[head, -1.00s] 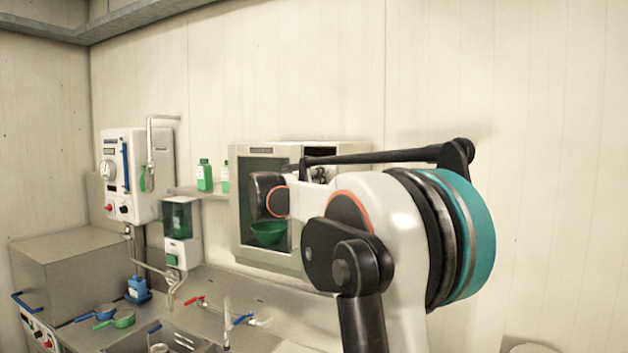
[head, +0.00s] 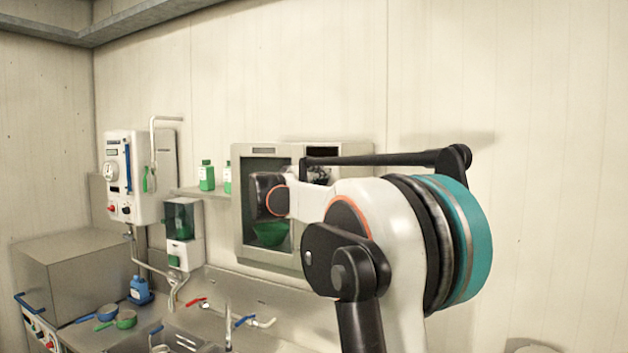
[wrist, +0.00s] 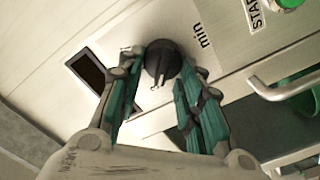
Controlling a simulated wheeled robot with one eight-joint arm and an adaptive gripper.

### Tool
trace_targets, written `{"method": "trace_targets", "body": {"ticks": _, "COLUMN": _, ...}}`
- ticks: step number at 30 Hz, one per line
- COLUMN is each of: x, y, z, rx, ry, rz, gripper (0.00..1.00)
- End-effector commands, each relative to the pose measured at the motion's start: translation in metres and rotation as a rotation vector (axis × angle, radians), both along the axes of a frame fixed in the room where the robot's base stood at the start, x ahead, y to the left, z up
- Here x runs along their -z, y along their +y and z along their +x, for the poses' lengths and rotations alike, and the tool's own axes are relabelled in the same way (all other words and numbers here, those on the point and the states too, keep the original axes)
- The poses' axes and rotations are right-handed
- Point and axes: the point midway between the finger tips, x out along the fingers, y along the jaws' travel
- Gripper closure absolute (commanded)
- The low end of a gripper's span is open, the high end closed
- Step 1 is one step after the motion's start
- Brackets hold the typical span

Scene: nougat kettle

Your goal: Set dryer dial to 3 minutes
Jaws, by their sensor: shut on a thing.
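The dryer (head: 248,190) is a pale metal cabinet with a glass door on the back wall. In the wrist view its panel carries a round black dial (wrist: 162,62) beside the printed word "min". My gripper (wrist: 160,84) has its teal-padded fingers on either side of the dial and is shut on it. A small light-coloured pointer shows on the dial's lower edge. The number it points at cannot be read. In the head view my arm hides the dial and most of the panel.
A dark display window (wrist: 88,70), a green START button (wrist: 288,3) and a door handle (wrist: 285,88) lie near the dial. A green bowl (head: 270,233) is behind the dryer's glass. A shelf with green bottles (head: 207,175) stands left of the dryer.

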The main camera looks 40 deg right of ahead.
Motion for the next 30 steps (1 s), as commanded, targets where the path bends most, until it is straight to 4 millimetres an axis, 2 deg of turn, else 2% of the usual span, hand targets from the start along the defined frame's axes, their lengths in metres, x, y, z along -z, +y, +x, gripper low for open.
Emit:
{"method": "trace_targets", "body": {"ticks": 11, "x": -0.001, "y": 0.000, "z": 0.001, "rx": -0.001, "ry": 0.004, "rz": -0.003, "gripper": 0.90}}
{"method": "trace_targets", "body": {"ticks": 12, "x": -0.001, "y": 0.000, "z": 0.001, "rx": -0.001, "ry": 0.004, "rz": -0.003, "gripper": 0.60}}
{"method": "trace_targets", "body": {"ticks": 14, "x": -0.001, "y": 0.000, "z": 0.000, "rx": -0.001, "ry": 0.004, "rz": -0.003, "gripper": 0.48}}
{"method": "trace_targets", "body": {"ticks": 25, "x": 0.000, "y": 0.002, "z": -0.001, "rx": -0.001, "ry": 0.003, "rz": -0.002, "gripper": 0.48}}
{"method": "trace_targets", "body": {"ticks": 30, "x": 0.000, "y": 0.019, "z": -0.008, "rx": -0.001, "ry": 0.004, "rz": -0.002, "gripper": 0.48}}
